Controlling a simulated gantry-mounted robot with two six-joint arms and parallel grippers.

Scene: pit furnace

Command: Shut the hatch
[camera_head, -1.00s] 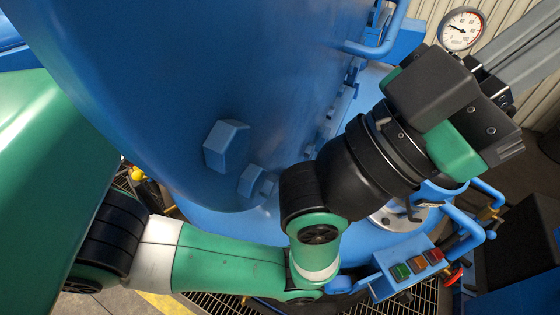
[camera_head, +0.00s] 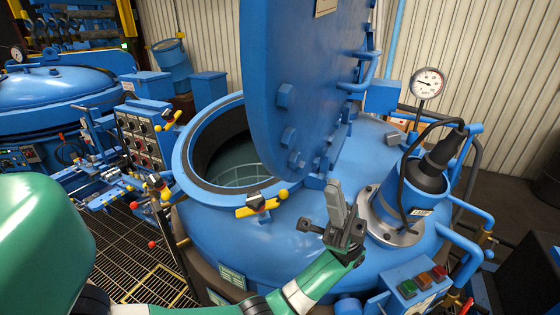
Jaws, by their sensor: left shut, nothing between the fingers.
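The hatch is a thick round blue lid (camera_head: 305,75) standing open, nearly upright, at the rear right side of its opening. The round opening has a blue rim (camera_head: 184,165) and a dark inner edge, and the inside of the pit shows through it. The hinge side of the lid meets the blue furnace top (camera_head: 290,238). My left gripper (camera_head: 336,190) is shut and empty, over the furnace top to the right of the opening and in front of the lid's lower edge. It appears apart from the lid. My right gripper is not in view.
A yellow-ended clamp (camera_head: 257,204) sits at the opening's front rim. A pressure gauge (camera_head: 428,82), a black-capped fitting (camera_head: 430,172) and blue pipes crowd the right. A button box (camera_head: 418,284) is at lower right. A control panel (camera_head: 143,137) and another furnace (camera_head: 62,93) stand left.

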